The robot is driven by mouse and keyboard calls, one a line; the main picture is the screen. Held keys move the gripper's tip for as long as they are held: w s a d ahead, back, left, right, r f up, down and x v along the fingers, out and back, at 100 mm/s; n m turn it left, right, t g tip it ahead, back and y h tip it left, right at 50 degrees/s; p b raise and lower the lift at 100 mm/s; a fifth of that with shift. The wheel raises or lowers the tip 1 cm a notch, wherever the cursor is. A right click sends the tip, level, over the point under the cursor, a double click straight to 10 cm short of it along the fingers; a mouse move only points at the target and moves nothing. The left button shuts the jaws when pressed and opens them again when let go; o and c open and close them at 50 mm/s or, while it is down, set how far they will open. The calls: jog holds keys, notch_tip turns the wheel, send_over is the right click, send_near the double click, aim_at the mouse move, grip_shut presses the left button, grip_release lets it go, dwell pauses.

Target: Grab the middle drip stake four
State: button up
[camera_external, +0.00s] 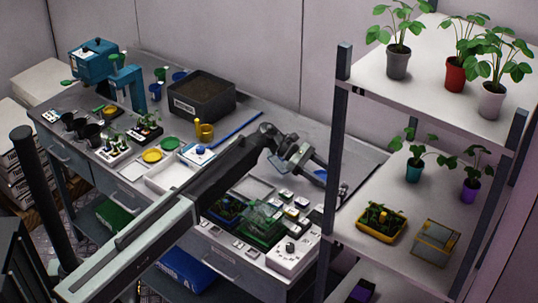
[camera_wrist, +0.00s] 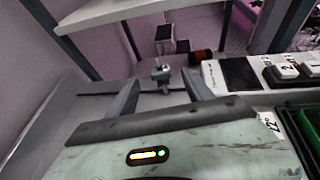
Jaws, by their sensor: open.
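My gripper (camera_wrist: 162,88) is open in the wrist view, its two dark fingers spread with nothing held between them. A small grey upright piece (camera_wrist: 161,72) stands beyond and between the fingertips, apart from them. It may be a drip stake, but I cannot read a number on it. A thin dark line runs along the bench by it. In the outside view my gripper (camera_external: 326,178) is low over the right end of the bench, close to the rack post. Small pieces near its tips are too small to tell apart there.
The bench (camera_external: 262,128) holds a dark soil bin (camera_external: 201,95), a white box with a knob (camera_external: 292,254) and several small white blocks. The rack (camera_external: 440,103) with potted plants stands close to the right of my gripper. White numbered blocks (camera_wrist: 283,73) lie right in the wrist view.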

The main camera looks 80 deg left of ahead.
aim_at(342, 187)
jog(key=b+x, duration=0.2)
jog(key=x, duration=0.5)
jog(key=shift+s, duration=0.1)
grip_shut()
